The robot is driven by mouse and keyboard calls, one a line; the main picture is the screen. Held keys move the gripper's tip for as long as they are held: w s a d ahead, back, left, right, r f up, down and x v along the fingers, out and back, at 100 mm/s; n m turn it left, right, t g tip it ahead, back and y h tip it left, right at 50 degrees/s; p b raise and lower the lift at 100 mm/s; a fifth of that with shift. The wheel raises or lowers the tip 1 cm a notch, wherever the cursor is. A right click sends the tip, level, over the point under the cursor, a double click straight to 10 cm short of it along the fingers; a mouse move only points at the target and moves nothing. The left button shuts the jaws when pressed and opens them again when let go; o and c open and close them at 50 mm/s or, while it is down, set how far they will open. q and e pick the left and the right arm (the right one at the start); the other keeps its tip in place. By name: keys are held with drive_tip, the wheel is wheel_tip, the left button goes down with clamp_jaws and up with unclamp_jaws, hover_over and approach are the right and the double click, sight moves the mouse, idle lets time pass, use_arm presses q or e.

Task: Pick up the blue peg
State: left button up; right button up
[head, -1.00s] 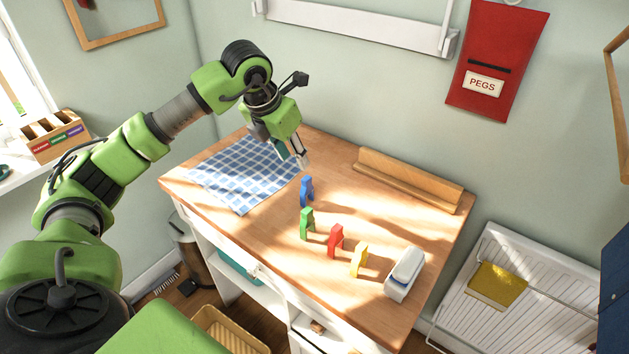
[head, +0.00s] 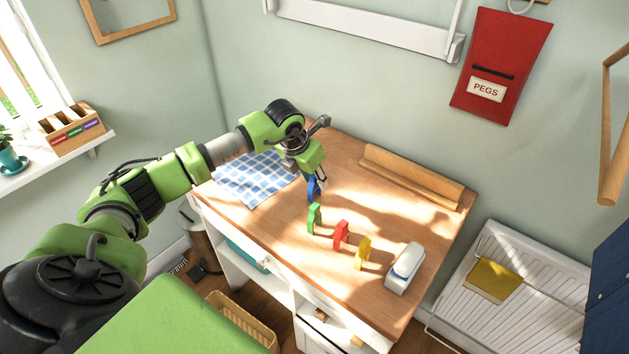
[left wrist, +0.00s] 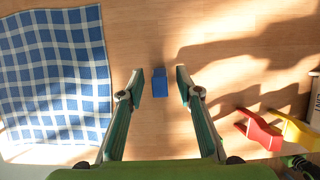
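The blue peg (head: 313,190) stands on the wooden tabletop (head: 285,215), at the far end of a row of pegs. In the left wrist view the blue peg (left wrist: 160,82) shows from above, between the two fingertips. My left gripper (head: 319,180) is right over the peg, pointing down, and partly covers its top in the head view. The left wrist view shows the fingers (left wrist: 160,92) open, with a gap on either side of the peg. Whether the fingertips reach down to its height is hard to tell. My right gripper is not in view.
Green (head: 314,218), red (head: 341,235) and yellow (head: 363,252) pegs stand nearer the front edge. A white device (head: 405,268) is at the right end. A checked cloth (head: 245,182) lies left of the gripper. A wooden rack (head: 412,178) lies along the back.

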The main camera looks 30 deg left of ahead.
use_arm(q)
clamp_jaws()
